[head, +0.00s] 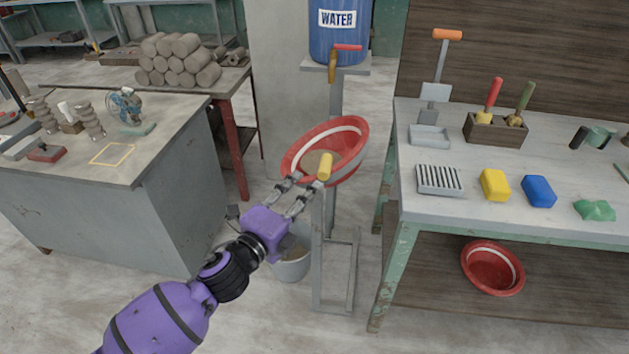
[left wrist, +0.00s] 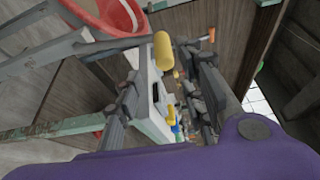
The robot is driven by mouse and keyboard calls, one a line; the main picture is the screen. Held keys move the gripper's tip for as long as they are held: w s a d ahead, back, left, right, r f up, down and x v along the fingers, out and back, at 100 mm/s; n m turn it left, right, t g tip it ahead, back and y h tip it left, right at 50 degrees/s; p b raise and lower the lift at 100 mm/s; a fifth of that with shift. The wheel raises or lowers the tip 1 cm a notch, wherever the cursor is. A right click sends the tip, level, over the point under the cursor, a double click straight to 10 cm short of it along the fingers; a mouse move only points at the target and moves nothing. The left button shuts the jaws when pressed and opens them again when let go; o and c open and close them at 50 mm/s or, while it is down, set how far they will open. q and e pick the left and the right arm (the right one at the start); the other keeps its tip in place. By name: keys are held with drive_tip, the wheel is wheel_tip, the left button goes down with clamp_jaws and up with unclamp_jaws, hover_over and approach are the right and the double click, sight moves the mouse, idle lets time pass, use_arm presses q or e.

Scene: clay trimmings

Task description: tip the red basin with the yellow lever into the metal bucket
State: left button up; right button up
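The red basin (head: 296,157) with a white band sits on a grey stand below the water tap. Its rim slants lower toward the left, and something brownish lies inside. The yellow lever (head: 324,167) sticks up at its near side; it also shows in the left wrist view (left wrist: 163,50) beside the basin (left wrist: 98,12). My left gripper (head: 308,184) is open, its fingers apart on either side of the lever's line; contact cannot be told. The metal bucket (head: 291,268) stands on the floor below, partly hidden by my gripper. My right gripper is not in view.
A blue water barrel (head: 338,32) with a tap (head: 345,48) stands above the basin. A workbench (head: 408,187) with sponges and tools is close on the right, a second red basin (head: 492,268) on its lower shelf. A grey cabinet (head: 150,218) stands left.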

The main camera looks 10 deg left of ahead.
use_arm(q)
drive_tip(key=v, duration=0.2)
drive_tip(key=shift+s+a, duration=0.2)
drive_tip(key=shift+s, duration=0.1)
drive_tip(key=shift+o, duration=0.2)
idle(0.6)
